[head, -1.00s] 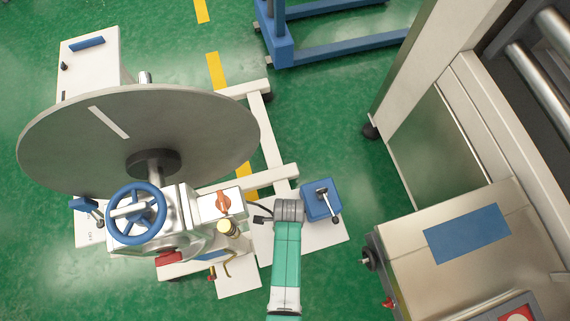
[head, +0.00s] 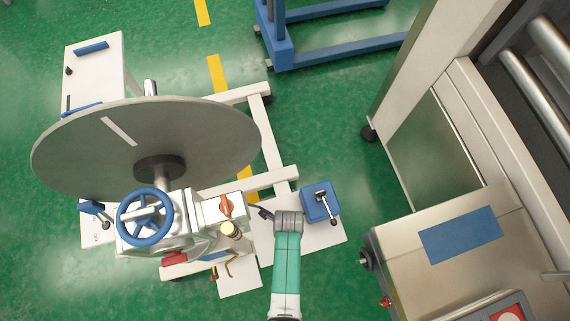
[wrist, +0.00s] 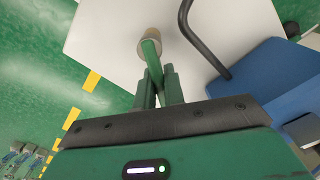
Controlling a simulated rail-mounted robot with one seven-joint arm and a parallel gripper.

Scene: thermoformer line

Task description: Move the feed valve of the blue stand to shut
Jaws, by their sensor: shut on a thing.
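The blue stand is a blue box (head: 318,203) on a white plate (head: 300,238), just right of my arm's end in the head view. A lever with a dark knob sits on its top. In the wrist view, the blue box (wrist: 270,80) is at the right and a dark curved pipe (wrist: 192,32) rises beside it. My gripper (wrist: 160,80) is shut on a thin green handle with a tan round end (wrist: 149,42), over the white plate. I take this as the feed valve's handle. In the head view my arm hides the grip.
A large grey disc (head: 90,155) and a blue handwheel (head: 145,217) stand left of my arm. An orange knob (head: 226,205) and a yellow-topped cylinder (head: 230,230) are close by. A steel cabinet (head: 400,270) stands at the right. Green floor lies between.

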